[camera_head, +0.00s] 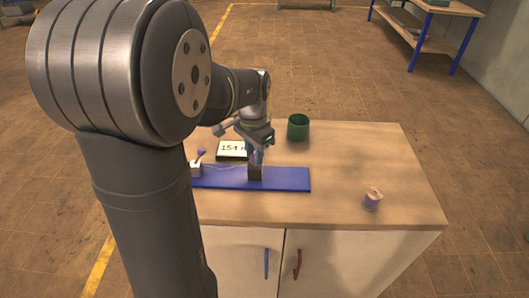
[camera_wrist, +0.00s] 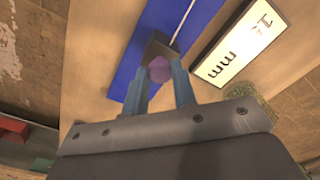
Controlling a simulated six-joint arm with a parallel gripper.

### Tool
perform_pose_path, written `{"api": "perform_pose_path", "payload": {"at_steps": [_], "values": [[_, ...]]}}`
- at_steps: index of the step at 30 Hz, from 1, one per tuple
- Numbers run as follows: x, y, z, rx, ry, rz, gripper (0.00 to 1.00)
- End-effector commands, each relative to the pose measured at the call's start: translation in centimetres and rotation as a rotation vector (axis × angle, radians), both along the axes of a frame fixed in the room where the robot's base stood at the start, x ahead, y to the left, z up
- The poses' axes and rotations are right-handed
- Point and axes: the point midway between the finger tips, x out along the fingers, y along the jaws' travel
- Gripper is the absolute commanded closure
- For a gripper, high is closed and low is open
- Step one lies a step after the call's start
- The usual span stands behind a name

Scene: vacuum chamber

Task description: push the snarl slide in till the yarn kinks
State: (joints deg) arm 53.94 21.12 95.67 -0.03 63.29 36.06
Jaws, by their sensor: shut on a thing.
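The snarl slide is a dark block (camera_head: 255,173) standing on a long blue board (camera_head: 290,180) on the table. A purple knob (camera_wrist: 160,69) tops the block (camera_wrist: 152,47) in the wrist view. My gripper (camera_head: 257,158) is shut on this knob, one finger on each side of it. At the board's left end stands a white post (camera_head: 196,170) with a small purple top. A thin pale yarn (camera_head: 226,167) runs between post and block. It shows only faintly, and I cannot tell if it is kinked. A pale line (camera_wrist: 184,20) shows beyond the block in the wrist view.
A green cup (camera_head: 298,128) stands behind right. A purple spool (camera_head: 372,199) stands at the front right. The tabletop (camera_head: 345,165) right of the board is otherwise clear. My arm hides the table's left part.

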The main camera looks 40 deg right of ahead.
Motion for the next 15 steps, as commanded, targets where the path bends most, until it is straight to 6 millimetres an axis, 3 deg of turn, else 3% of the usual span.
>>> {"api": "perform_pose_path", "payload": {"at_steps": [6, 15], "values": [[3.0, 2.9, 0.1, -0.002, -0.003, 0.005, 1.0], [3.8, 3.8, 0.1, -0.003, -0.003, 0.0, 1.0]]}}
